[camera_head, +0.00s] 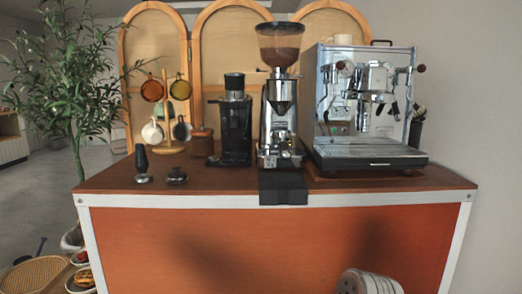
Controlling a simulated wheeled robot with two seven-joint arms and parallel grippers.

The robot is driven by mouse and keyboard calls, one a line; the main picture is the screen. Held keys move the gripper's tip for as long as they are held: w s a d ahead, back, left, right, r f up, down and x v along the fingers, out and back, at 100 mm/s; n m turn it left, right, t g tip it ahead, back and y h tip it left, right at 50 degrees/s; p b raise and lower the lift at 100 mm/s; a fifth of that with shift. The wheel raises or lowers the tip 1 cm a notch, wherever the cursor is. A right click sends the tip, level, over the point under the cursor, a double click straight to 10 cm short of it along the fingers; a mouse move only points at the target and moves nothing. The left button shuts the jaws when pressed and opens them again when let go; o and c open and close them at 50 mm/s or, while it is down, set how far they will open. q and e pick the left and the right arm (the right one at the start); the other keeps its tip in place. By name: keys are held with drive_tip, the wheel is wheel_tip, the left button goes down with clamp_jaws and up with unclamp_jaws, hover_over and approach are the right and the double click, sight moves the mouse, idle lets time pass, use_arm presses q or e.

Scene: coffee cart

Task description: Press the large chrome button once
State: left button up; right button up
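I cannot single out a large chrome button for certain at this size. The chrome grinder (280,108) stands mid-cart with a bean hopper on top, and small controls show low on its front. The chrome espresso machine (366,95) stands to its right, with bright metal parts and small details on its front that are too small to name. Neither of my grippers is in view, so I cannot see where they are relative to these machines.
A tamper (142,166) and a low dark-knobbed tool (176,177) stand there. A black grinder (235,125), mug rack (166,105) and brown jar (202,142) stand behind. A black mat (283,192) hangs over the front edge.

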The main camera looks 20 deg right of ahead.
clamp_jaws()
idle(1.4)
